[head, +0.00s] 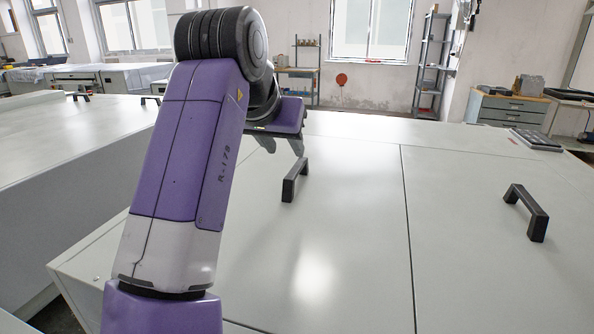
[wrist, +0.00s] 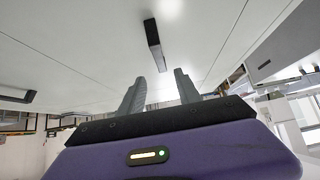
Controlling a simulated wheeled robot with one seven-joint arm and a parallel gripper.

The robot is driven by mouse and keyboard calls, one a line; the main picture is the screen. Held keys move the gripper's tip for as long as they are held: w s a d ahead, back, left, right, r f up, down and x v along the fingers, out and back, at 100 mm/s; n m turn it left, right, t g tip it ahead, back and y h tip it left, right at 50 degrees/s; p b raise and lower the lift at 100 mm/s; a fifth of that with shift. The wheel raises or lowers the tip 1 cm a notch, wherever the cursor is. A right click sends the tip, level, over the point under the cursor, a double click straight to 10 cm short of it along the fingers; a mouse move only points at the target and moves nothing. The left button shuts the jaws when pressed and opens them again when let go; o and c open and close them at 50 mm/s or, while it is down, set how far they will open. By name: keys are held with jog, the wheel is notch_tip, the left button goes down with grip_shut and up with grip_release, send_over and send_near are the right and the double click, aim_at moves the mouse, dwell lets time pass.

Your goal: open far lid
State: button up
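A grey-white machine top is split by a seam into two flat lids, both lying shut. The left lid (head: 340,230) has a black bar handle (head: 295,181), which also shows in the wrist view (wrist: 153,45). The right lid (head: 475,260) has another black handle (head: 527,211); a dark handle also shows at the left edge of the wrist view (wrist: 18,95). My gripper (head: 285,154) hangs just beyond the left lid's handle in the head view. In the wrist view its two grey fingers (wrist: 159,76) are apart and empty, with the handle ahead of the gap, not between them.
Another grey-white machine (head: 70,140) with black handles stands at the left, across a gap. A dark keypad-like panel (head: 536,140) lies at the far right of the top. A drawer cabinet (head: 505,110) and shelves (head: 432,65) stand behind. The lid tops are otherwise clear.

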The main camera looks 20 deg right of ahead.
aim_at(297, 168)
jog(key=x, duration=0.9)
jog(key=shift+c, duration=0.2)
jog(key=shift+s, duration=0.1)
grip_shut()
dwell(1.1)
